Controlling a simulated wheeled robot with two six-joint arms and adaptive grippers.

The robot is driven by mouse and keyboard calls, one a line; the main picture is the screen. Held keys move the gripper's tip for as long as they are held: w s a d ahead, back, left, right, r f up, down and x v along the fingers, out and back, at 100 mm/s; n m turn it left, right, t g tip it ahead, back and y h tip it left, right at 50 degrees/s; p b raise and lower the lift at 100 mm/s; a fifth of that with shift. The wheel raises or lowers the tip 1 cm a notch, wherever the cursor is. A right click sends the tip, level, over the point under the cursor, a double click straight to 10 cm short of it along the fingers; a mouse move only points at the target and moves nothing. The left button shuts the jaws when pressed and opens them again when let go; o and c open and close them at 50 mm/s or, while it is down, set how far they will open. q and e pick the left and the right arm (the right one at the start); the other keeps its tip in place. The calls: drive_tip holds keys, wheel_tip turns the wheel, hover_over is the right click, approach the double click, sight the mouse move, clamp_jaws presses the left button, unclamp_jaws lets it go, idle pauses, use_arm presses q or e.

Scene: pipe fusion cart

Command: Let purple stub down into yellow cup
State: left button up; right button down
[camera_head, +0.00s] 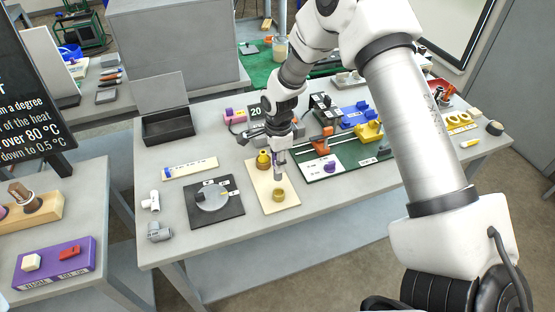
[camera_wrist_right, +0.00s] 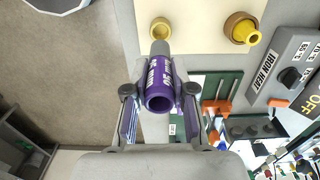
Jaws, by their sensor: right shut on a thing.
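My right gripper (camera_head: 280,156) is shut on the purple stub (camera_wrist_right: 160,92), holding it above the cream board (camera_head: 262,180). In the right wrist view, the stub's open end faces the camera and its narrower grey end points towards the yellow cup (camera_wrist_right: 160,29). In the head view, the yellow cup (camera_head: 279,195) stands near the board's front end, slightly below the gripper in the picture. The stub is apart from the cup in the head view. My left gripper is not in view.
A black plate with a grey disc (camera_head: 212,196) lies left of the board. A green base (camera_head: 345,154) on the right carries a white card with a purple piece (camera_head: 330,167). Bare table lies in front of the board.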

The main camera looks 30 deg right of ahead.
sight(279, 175)
drive_tip(key=shift+d+f, duration=0.1)
drive_tip(key=shift+d+f+b, duration=0.15)
drive_tip(key=shift+f+b, duration=0.35)
drive_tip(key=shift+f, duration=0.4)
wheel_tip(279, 175, down, 2)
drive_tip(key=shift+f+b, duration=0.15)
drive_tip(key=shift+b, duration=0.45)
drive_tip(key=shift+f, duration=0.6)
drive_tip(key=shift+f+b, duration=0.15)
drive_tip(key=shift+b, duration=0.15)
drive_tip(key=shift+f, duration=0.15)
drive_tip(key=shift+p, duration=0.3)
